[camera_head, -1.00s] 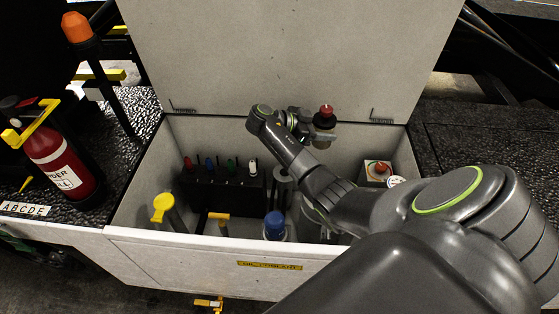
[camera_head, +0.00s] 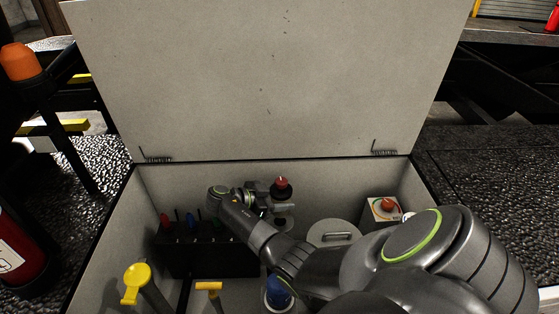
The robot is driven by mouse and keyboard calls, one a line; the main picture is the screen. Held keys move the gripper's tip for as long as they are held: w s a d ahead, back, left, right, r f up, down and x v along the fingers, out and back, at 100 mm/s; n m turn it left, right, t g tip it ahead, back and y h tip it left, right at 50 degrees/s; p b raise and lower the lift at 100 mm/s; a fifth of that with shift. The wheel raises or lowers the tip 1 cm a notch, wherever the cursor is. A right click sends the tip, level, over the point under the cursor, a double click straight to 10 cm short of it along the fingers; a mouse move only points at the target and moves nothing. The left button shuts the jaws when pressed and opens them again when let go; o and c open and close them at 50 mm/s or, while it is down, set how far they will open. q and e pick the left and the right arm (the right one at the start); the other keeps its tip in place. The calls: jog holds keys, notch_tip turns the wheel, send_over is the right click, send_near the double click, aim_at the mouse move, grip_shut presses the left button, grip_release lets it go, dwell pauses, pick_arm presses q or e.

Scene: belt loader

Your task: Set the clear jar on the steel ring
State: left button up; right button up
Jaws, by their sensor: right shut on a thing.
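My right gripper (camera_head: 262,193) reaches into the open pale box from the right and is shut on a small jar-like thing, which I take for the clear jar (camera_head: 285,207). A dark cap with a red knob (camera_head: 281,184) tops it. The jar is upright, in front of the box's back wall, and appears held above the box floor. The fingers are small and partly hidden by the wrist. I cannot make out the steel ring; the arm covers part of the box. My left gripper is not in view.
A dark rack (camera_head: 205,255) with coloured pegs is at the left inside the box. A round lid with a handle (camera_head: 335,232), a white block with an orange-red button (camera_head: 381,209), a blue-capped bottle (camera_head: 278,292) and yellow-topped tools (camera_head: 136,278) stand around. The lid panel (camera_head: 270,80) stands open.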

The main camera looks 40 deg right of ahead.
jog(key=shift+f+b, duration=0.5)
jog(key=shift+f, duration=1.95)
jog(key=shift+f, duration=0.2)
jog(key=o, duration=1.1)
jog(key=shift+o, duration=0.2)
jog(key=shift+r, duration=0.15)
jog(key=shift+w+a+r, duration=0.1)
jog(key=shift+a, duration=0.05)
jog(key=v, duration=0.7)
jog(key=shift+b, duration=0.45)
jog(key=shift+a, duration=0.1)
